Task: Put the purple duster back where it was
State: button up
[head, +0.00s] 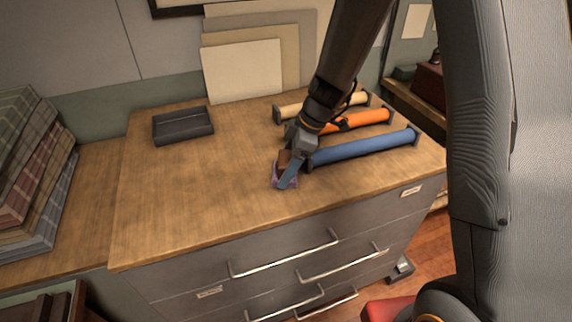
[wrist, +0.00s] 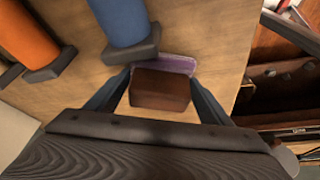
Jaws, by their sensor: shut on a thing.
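The purple duster has a brown block-shaped handle and a purple base (head: 275,176). My gripper (head: 286,173) is shut on it, low at the wooden top of the drawer cabinet (head: 190,210). In the wrist view the brown handle (wrist: 160,90) sits between my two fingers, and the purple edge (wrist: 172,64) shows beyond it. I cannot tell whether the base touches the wood. A dark shallow tray (head: 183,126), which looks empty, lies at the back left of the top.
Blue (head: 365,147), orange (head: 360,120) and cream (head: 320,105) rolls lie in dark end holders right of the duster. The blue roll's end is close to my gripper. Boards (head: 240,72) lean at the back. Folded plaid cloth (head: 35,180) is stacked left.

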jog(key=shift+f, duration=0.1)
jog(key=o, duration=1)
jog(key=shift+d+r, duration=0.1)
jog(key=shift+r, duration=0.35)
jog(key=b+v, duration=0.4)
jog(key=v, duration=0.7)
jog(key=s+d+f+m+h, duration=0.2)
jog(key=s+d+f+m, duration=0.1)
jog(key=s+d+m, duration=0.2)
jog(key=s+d+f+m+t+h, duration=0.1)
jog(key=s+d+f+m+h, duration=0.1)
jog(key=s+d+m, duration=0.3)
jog(key=s+f+m, duration=0.1)
jog(key=s+m, duration=0.3)
jog(key=m, duration=0.2)
jog(key=shift+s+m+h, duration=0.3)
jog(key=shift+s+m, duration=0.1)
jog(key=shift+d, duration=0.1)
